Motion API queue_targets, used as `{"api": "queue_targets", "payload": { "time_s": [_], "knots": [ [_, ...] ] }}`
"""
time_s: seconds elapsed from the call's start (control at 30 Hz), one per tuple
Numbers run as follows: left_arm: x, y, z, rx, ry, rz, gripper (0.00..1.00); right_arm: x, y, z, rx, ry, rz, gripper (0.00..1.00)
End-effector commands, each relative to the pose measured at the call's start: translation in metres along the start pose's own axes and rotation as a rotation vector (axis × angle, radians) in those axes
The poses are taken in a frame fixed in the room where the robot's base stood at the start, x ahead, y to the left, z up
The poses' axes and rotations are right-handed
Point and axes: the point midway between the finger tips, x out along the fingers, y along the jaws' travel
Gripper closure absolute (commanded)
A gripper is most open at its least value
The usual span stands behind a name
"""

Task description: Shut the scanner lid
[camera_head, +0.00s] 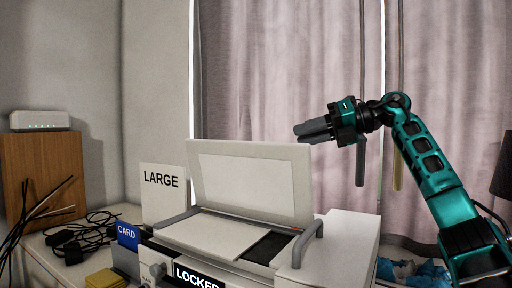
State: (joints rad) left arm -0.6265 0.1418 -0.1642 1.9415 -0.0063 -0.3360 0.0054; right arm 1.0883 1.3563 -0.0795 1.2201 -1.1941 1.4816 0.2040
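The scanner (210,236) is a pale, low box with a light glass area and a dark strip at its right. Its lid (247,182) stands raised at the back, tilted slightly backward, with its pale inner face toward me. A grey bar handle or arm (308,242) shows at the scanner's right side. My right gripper (312,131) is in the air at the upper right of the lid, apart from it in the picture. Its dark fingers look closed together with nothing between them. My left gripper is not in view.
A white sign reading LARGE (162,190) stands left of the lid. Black cables (85,235), a wooden box (42,175) with a white router (40,120), and a blue CARD label (128,236) are at left. A pink curtain (270,70) hangs behind. A white box (345,240) adjoins at right.

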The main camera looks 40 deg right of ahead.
Motion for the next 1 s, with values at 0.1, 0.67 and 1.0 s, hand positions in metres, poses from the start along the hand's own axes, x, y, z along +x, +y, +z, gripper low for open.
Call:
{"api": "queue_targets", "payload": {
  "time_s": [0.1,0.67,1.0],
  "knots": [
    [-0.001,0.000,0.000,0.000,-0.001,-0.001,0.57,0.019,0.001,-0.001,-0.001,0.003,0.004,0.75],
    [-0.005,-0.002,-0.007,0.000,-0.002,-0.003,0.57,0.115,0.002,0.000,0.001,0.001,0.003,0.75],
    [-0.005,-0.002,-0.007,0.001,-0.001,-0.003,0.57,0.121,0.001,0.000,0.000,0.000,0.001,0.75]
  ]
}}
